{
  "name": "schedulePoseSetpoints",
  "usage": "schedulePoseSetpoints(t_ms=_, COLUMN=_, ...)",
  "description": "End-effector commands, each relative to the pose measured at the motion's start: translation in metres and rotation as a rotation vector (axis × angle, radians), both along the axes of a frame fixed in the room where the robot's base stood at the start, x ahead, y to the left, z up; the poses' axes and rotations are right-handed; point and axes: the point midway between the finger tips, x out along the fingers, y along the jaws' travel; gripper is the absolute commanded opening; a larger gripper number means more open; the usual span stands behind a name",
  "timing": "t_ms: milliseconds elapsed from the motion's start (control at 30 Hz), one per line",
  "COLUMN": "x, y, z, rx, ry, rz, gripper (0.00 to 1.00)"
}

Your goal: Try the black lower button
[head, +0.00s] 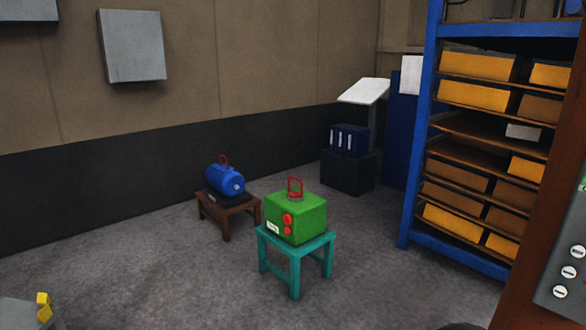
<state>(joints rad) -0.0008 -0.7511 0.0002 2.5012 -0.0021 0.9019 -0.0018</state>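I cannot make out a black button in the head view. A grey panel (562,290) on a brown upright at the right edge is cut off by the frame. It carries white round parts (560,291) in a slanting row, and a bit of green shows at the edge above them. A green box casting (312,215) has two red round parts (287,220) on its front, one above the other, and a red handle on top. My gripper is not recognisable in this view.
The green box stands on a teal stool (294,262). A blue cylinder (224,180) sits on a brown stool (228,215). A blue shelf rack (418,140) holds yellow and brown bins. A grey object with yellow parts (43,304) is at lower left. Floor (150,270) is clear at left.

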Motion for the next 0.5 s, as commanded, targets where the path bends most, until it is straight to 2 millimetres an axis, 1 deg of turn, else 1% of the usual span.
schedulePoseSetpoints(t_ms=33, x=0.0002, y=-0.0001, z=0.0001, rx=0.000, ry=0.000, rz=-0.001, gripper=0.14)
schedulePoseSetpoints(t_ms=100, x=0.0004, y=0.0000, z=0.0002, rx=0.001, ry=-0.001, rz=-0.002, gripper=0.00)
schedulePoseSetpoints(t_ms=500, x=0.0006, y=0.0000, z=0.0003, rx=0.003, ry=-0.002, rz=-0.003, gripper=0.00)
